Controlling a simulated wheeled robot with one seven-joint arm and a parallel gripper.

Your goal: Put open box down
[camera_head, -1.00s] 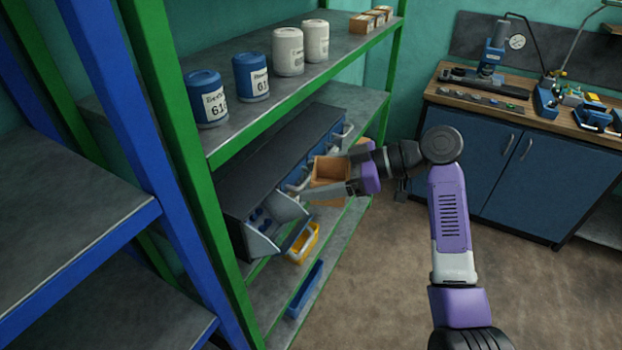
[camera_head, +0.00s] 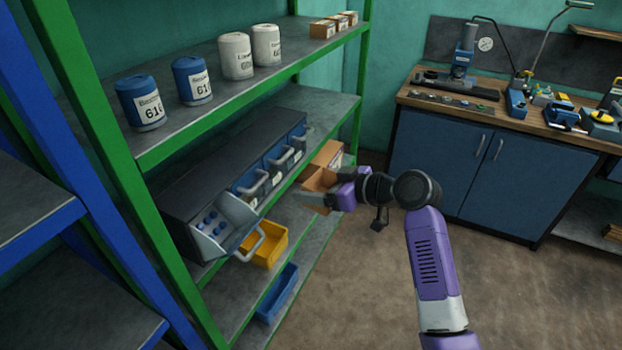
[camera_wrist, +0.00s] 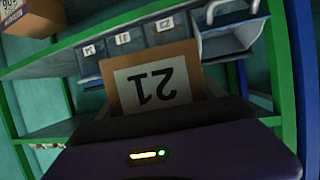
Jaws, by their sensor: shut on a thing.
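The open box (camera_head: 318,181) is a small brown cardboard box held in front of the green shelving unit. My gripper (camera_head: 318,195) is shut on it, level with the shelf that bears the drawer cabinet. In the wrist view the open box (camera_wrist: 152,82) shows a white label reading 21, upside down in the picture. The box's underside is hidden, and I cannot tell whether it touches anything.
A dark cabinet (camera_head: 235,155) with blue drawers stands on the shelf; its nearest drawer (camera_head: 222,228) is open. Another cardboard box (camera_head: 328,153) sits behind. Yellow (camera_head: 266,246) and blue (camera_head: 277,293) bins are lower. A workbench (camera_head: 450,165) stands right.

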